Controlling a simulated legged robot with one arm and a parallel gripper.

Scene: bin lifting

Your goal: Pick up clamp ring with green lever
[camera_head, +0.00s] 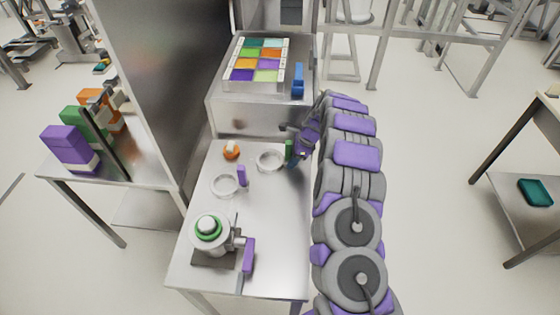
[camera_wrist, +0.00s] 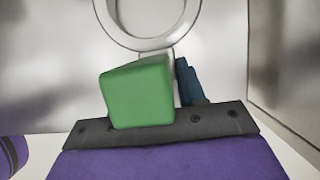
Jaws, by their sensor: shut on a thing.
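The clamp ring with green lever lies on the metal table in the head view, a pale ring (camera_head: 260,166) with an upright green lever (camera_head: 289,149) at its right side. My gripper (camera_head: 292,155) is at that lever, near the table's right edge, and is shut on it. In the wrist view the green lever (camera_wrist: 138,92) stands large in front of the dark gripper edge (camera_wrist: 205,121). The ring (camera_wrist: 150,43) shows beyond it, cut off by the top edge. My fingertips are partly hidden by the lever. The ring appears to be at table level; I cannot tell whether it touches.
A second ring (camera_head: 216,190) with a purple lever (camera_head: 242,176) lies to the left. A small orange item (camera_head: 231,152) sits behind it. A fixture with a green ring (camera_head: 208,229) stands in front. A raised block with a colourful compartment tray (camera_head: 231,84) stands behind.

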